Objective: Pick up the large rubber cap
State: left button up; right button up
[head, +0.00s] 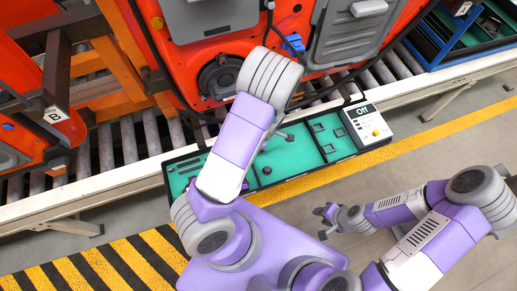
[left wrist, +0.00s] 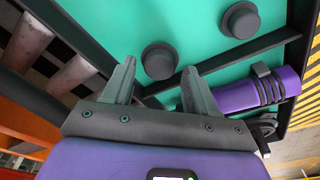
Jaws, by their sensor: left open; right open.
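Two dark round caps with rims lie on the green tray floor in the left wrist view: one near the middle (left wrist: 159,61) and one at the upper right (left wrist: 240,20). I cannot tell for sure which is larger. In the head view one dark cap (head: 267,170) shows beside my left forearm. My left gripper (left wrist: 157,83) is open and empty, its fingers just short of the middle cap, apart from it. In the head view my left arm hides most of that gripper. My right gripper (head: 329,216) is open and empty over the floor, in front of the tray.
The tray (head: 295,188) has dark dividers and stands by the roller conveyor (head: 125,150). A white "Off" panel (head: 366,124) is at its right end. An orange-red door (head: 180,62) stands behind. Grey floor (head: 440,150) is clear at right.

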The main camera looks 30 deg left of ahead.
pick_arm(q)
jog(key=shift+a+f, duration=0.2)
jog(key=shift+f, duration=0.7)
jog(key=shift+r, duration=0.1)
jog(key=shift+c, duration=0.2)
jog(key=c, duration=1)
jog(key=shift+o, duration=0.2)
jog(key=shift+r, duration=0.1)
notch_tip(320, 180, up, 10)
jog(key=p, duration=0.3)
